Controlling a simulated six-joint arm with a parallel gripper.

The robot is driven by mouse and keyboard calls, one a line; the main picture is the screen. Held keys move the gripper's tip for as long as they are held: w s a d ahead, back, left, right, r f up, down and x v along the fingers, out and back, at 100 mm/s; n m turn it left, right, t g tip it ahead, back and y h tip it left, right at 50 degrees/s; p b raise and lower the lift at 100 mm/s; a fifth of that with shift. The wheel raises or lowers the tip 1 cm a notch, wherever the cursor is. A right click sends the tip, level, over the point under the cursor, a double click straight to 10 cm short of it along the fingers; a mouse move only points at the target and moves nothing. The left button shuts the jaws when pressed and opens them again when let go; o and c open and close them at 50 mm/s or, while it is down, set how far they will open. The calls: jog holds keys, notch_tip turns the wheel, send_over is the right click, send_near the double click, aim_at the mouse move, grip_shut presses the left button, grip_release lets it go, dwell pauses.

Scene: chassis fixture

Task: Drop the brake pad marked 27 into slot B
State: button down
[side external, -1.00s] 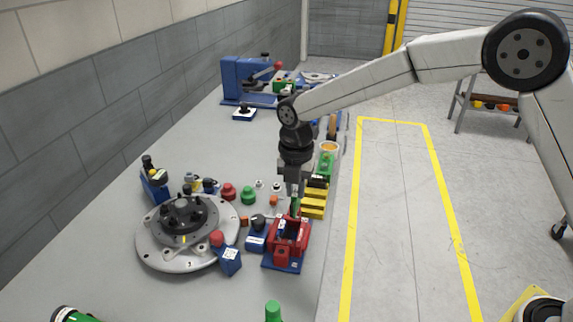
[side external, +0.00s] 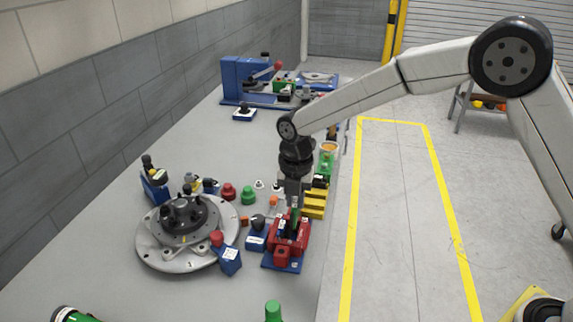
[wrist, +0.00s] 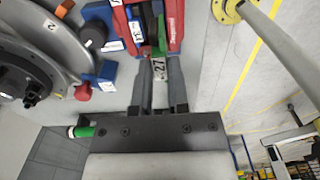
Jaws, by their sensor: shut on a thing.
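My gripper (side external: 294,202) is shut on a brake pad (wrist: 159,68) marked 27, which has a pale label and a green part. In the wrist view the pad sits between the two fingers (wrist: 160,82). In the side view the pad's green part (side external: 294,214) hangs below the fingers, at the top of the red caliper fixture (side external: 303,240). The fixture also shows at the top of the wrist view (wrist: 173,25), with dark openings between its red walls. I cannot read a slot B mark, and I cannot tell whether the pad's lower end is inside an opening.
A round grey hub and disc (side external: 160,250) lies left of the fixture, with a blue block (side external: 230,260) at its edge. Yellow blocks (side external: 314,207) stand just behind the gripper. Red and green knobs (side external: 248,195) stand farther back. A blue press (side external: 240,80) is at the far end.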

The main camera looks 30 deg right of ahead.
jog(key=shift+f, duration=0.85)
jog(key=shift+f, duration=0.2)
jog(key=shift+f, duration=1.15)
jog(key=shift+f, duration=0.15)
jog(key=shift+f, duration=0.6)
jog(key=shift+f, duration=0.7)
dwell(1.3)
jog(key=c, duration=1)
grip_release()
jog(key=shift+o, duration=0.2)
jog(key=shift+r, duration=0.1)
